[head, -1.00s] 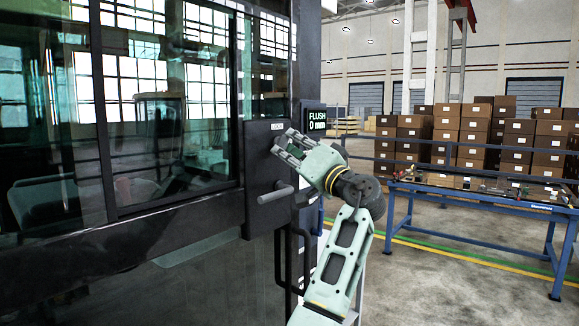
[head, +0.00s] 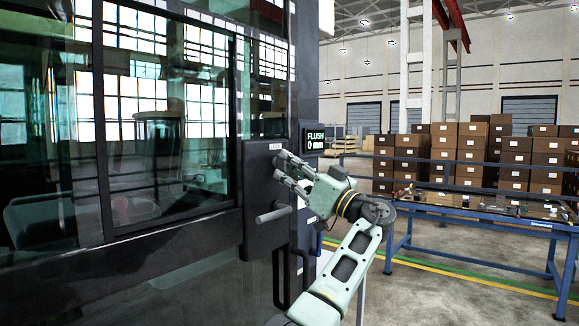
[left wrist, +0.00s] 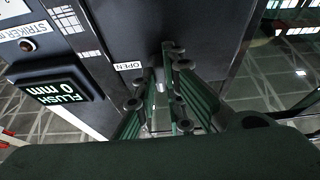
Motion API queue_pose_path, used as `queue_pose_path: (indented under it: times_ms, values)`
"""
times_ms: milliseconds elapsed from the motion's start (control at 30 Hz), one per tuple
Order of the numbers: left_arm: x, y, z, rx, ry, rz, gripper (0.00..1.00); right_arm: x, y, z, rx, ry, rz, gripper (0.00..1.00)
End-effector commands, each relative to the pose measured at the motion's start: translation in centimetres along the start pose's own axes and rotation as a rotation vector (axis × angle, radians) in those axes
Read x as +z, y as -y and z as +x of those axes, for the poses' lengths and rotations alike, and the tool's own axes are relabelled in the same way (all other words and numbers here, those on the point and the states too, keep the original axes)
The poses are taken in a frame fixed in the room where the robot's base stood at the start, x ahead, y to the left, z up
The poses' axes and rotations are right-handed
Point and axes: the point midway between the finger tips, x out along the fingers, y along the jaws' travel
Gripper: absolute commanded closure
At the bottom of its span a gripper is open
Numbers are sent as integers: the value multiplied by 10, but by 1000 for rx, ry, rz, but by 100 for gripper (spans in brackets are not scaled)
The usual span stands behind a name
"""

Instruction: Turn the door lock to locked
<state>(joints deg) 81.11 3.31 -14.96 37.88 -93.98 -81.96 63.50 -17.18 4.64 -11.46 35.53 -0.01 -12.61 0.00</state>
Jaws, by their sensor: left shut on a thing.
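The black door lock panel (head: 256,180) is on the dark cab door, with a small white label near its top. My left gripper (head: 281,170) is at the panel's upper right, below that label and above the grey bar handle (head: 273,214). Its fingers are shut on the small lock knob, which they largely hide. In the left wrist view the fingertips (left wrist: 168,75) meet the dark door surface beside a white label reading OPEN (left wrist: 128,66). The knob's exact angle cannot be told. My right gripper is not in view.
A display reading FLUSH 0 mm (head: 315,139) sits just right of the panel. The cab window (head: 170,120) is at left. A blue workbench (head: 480,218) and stacked brown boxes (head: 470,145) stand at right. Bare floor lies between door and workbench.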

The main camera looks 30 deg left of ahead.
Motion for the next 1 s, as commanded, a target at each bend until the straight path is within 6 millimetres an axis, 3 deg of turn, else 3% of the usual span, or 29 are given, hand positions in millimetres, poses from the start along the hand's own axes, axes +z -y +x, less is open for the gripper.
queue_pose_path:
  times_ms: [467, 500, 700, 1000]
  values:
    - [2, 0, -1, -5, 4, -15, 100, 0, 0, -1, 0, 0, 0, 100]
    - [2, 0, -1, -5, 5, -15, 89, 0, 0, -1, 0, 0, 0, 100]
    - [1, 0, -1, -4, 3, -14, 72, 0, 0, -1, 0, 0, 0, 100]
    - [0, 0, -1, -4, 1, -13, 72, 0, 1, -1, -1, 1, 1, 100]
